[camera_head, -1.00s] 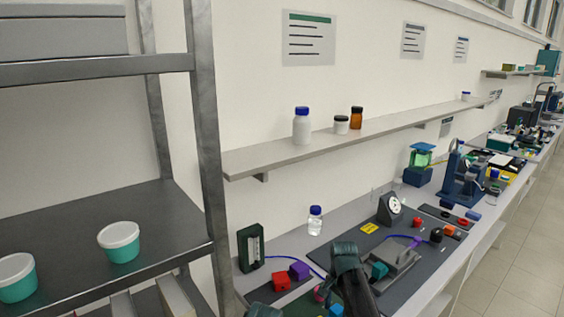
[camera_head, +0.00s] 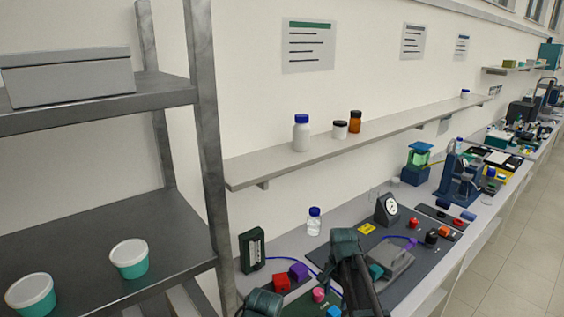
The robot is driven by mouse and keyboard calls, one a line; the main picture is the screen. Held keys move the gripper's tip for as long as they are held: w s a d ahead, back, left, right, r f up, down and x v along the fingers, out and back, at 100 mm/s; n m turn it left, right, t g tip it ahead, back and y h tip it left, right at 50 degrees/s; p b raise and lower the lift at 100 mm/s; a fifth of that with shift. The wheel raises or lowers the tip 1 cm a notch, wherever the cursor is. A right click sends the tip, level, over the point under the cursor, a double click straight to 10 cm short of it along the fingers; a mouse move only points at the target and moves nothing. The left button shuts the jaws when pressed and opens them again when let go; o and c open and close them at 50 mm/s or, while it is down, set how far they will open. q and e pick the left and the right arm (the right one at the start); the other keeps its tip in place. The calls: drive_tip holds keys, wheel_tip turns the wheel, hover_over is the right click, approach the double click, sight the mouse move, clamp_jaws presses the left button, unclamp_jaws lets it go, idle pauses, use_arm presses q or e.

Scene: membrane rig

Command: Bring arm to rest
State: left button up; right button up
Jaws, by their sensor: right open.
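My right arm, dark green and black, rises from the bottom edge in the head view, with the right gripper (camera_head: 352,268) in front of the bench rig. The gripper is open with nothing seen held in it. Its fingertips are hard to make out against the dark panel. Another dark green rounded part of mine shows at the bottom edge to its left. My left gripper cannot be made out. The grey clamp-like block (camera_head: 392,262) of the rig lies just right of the arm in the picture. Whether they touch cannot be told.
A red block (camera_head: 281,282), a purple block (camera_head: 298,271) and a dial gauge (camera_head: 387,209) are on the bench around the arm. The wall shelf (camera_head: 270,170) holds bottles. A metal rack (camera_head: 214,150) with tubs bounds the left.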

sight(333, 312)
use_arm(q)
wheel_tip(333, 312, up, 6)
drive_tip(key=p, duration=0.5)
use_arm(e)
wheel_tip(333, 312, up, 6)
use_arm(q)
wheel_tip(333, 312, down, 14)
drive_tip(key=b, duration=1.4)
use_arm(e)
wheel_tip(333, 312, down, 14)
drive_tip(key=shift+f, duration=0.25)
drive_tip(key=w+d, duration=0.1)
drive_tip(key=w+d+r, duration=0.1)
drive_tip(key=d, duration=0.1)
drive_tip(key=shift+w+r+p, duration=0.1)
drive_tip(key=shift+w+p, duration=0.1)
drive_tip(key=shift+p, duration=0.2)
use_arm(q)
wheel_tip(333, 312, up, 9)
drive_tip(key=p, duration=0.8)
drive_tip(key=shift+r+p, duration=0.2)
drive_tip(key=shift+p, duration=0.1)
use_arm(e)
wheel_tip(333, 312, up, 9)
drive_tip(key=shift+s, duration=0.15)
drive_tip(key=shift+s+a+f, duration=0.1)
drive_tip(key=shift+a+f, duration=0.05)
drive_tip(key=shift+f, duration=0.05)
